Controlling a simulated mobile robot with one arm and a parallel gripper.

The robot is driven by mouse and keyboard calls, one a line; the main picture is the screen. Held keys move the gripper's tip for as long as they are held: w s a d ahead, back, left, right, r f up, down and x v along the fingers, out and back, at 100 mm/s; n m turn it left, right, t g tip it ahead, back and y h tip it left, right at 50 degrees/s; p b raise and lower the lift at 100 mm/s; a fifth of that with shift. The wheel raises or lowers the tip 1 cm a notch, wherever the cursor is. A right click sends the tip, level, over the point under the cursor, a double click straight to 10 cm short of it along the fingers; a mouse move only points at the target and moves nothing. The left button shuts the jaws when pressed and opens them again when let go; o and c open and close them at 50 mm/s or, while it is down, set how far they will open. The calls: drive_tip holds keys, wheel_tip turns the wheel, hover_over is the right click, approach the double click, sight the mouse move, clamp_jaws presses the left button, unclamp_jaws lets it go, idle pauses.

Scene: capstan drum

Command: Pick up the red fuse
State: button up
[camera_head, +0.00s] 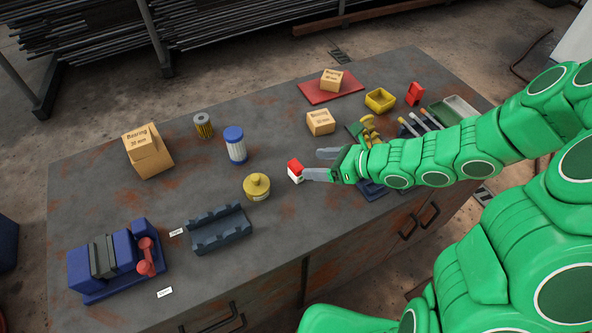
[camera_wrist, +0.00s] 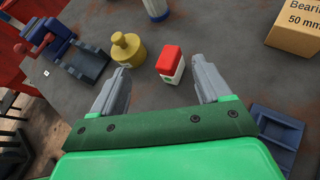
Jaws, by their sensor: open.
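A small block with a red top and a white lower part (camera_head: 296,171), which looks like the red fuse, stands on the grey, rust-stained bench top (camera_head: 270,235). My gripper (camera_head: 314,164) is open and empty, low over the bench just right of the block. In the wrist view the same red-and-white block (camera_wrist: 170,62) shows ahead, between the lines of the two spread fingers of my gripper (camera_wrist: 158,78). The block's white front face shows a small dark mark. Whether a finger touches it I cannot tell.
A yellow round pot (camera_head: 257,187) stands close to the block's left. A dark cradle (camera_head: 219,230) and blue device (camera_head: 110,262) lie further left. A bearing box (camera_head: 320,122) and another red object (camera_head: 415,93) are behind. A blue tray (camera_wrist: 276,135) sits right of my gripper.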

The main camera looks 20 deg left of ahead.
sight(302, 166)
drive_tip(key=shift+w+f+m, duration=0.2)
drive_tip(key=shift+f+m, duration=0.2)
drive_tip(key=shift+f, duration=0.15)
drive_tip(key=shift+w+f+m, duration=0.2)
drive_tip(key=shift+f+m, duration=0.2)
drive_tip(key=shift+f, duration=0.1)
drive_tip(key=shift+x, duration=3.8)
drive_tip(key=shift+w+f, duration=0.1)
drive_tip(key=c, duration=1.4)
